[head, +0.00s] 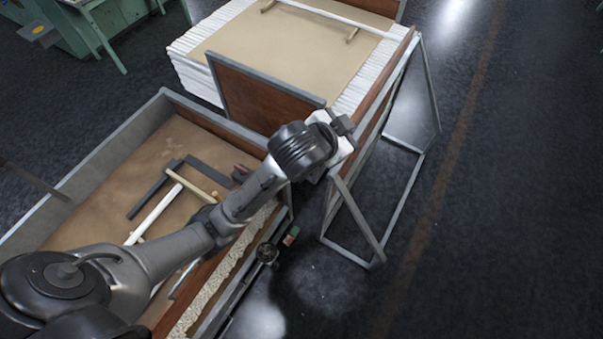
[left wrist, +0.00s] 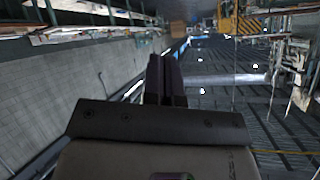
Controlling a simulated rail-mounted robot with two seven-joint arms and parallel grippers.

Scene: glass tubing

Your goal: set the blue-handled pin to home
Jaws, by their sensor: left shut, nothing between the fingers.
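I cannot make out a blue-handled pin in either view. My left arm comes in from the lower left of the head view, and its gripper (head: 343,125) is beside the near right corner of the far crate, mostly hidden by the wrist. In the left wrist view the two dark fingers of my left gripper (left wrist: 167,78) are together, with nothing between them. A blue streak (left wrist: 181,47) shows just beyond the fingertips, too blurred to identify. My right gripper is in neither view.
A far crate (head: 262,98) holds white tubes under a tan sheet (head: 300,45). A near crate (head: 84,172) with sticks inside lies under my arm. A metal frame (head: 431,85) stands at the right. Floor at right is clear.

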